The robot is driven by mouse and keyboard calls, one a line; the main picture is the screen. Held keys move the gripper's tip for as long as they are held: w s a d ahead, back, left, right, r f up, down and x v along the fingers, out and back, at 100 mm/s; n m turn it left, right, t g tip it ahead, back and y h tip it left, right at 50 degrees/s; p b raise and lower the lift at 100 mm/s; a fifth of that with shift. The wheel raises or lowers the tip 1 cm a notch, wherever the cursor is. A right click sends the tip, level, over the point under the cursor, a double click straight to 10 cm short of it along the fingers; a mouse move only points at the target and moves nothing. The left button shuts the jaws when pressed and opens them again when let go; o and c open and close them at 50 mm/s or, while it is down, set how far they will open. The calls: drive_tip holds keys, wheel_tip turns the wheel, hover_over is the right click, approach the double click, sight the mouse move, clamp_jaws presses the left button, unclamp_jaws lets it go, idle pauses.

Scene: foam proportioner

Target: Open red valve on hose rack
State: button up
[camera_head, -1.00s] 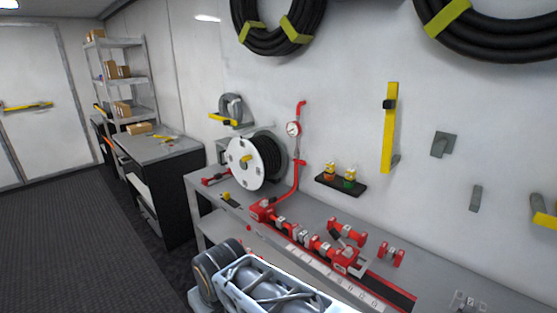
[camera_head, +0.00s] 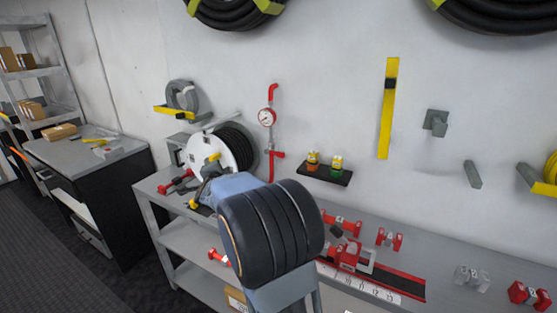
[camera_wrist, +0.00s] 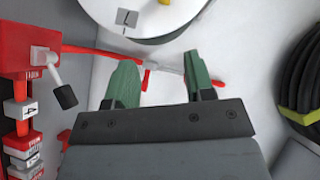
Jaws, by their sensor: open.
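The red valve (camera_head: 275,155) sits on the vertical pipe below a round gauge (camera_head: 267,117) on the wall, right of the hose reel (camera_head: 206,154). In the wrist view the valve's small red lever (camera_wrist: 147,78) shows in the gap between my fingers, close to the left finger. My gripper (camera_wrist: 157,62) is open, with green fingers on either side of the pipe section. I cannot tell how far beyond the fingertips the lever lies. In the head view my arm hides the lower pipe and most of my gripper.
The white reel disc (camera_wrist: 150,15) is at the top of the wrist view. A red block (camera_wrist: 27,55) with a grey lever stands at left, and a black hose coil (camera_wrist: 304,90) at right. Red fittings (camera_head: 347,255) lie on the bench. A small shelf (camera_head: 324,174) holds two bottles.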

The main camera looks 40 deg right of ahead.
drive_tip(key=s+d+f+m+g+h, duration=0.1)
drive_tip(key=d+f+m+g+h, duration=0.2)
drive_tip(key=d+m+h, duration=0.35)
drive_tip(key=m+g+h, duration=0.2)
drive_tip(key=m+g, duration=0.3)
approach(279, 156)
drive_tip(key=p+x, duration=0.3)
drive_tip(key=x, duration=0.6)
drive_tip(key=shift+d+r, duration=0.1)
drive_tip(key=shift+d, duration=0.05)
clamp_jaws()
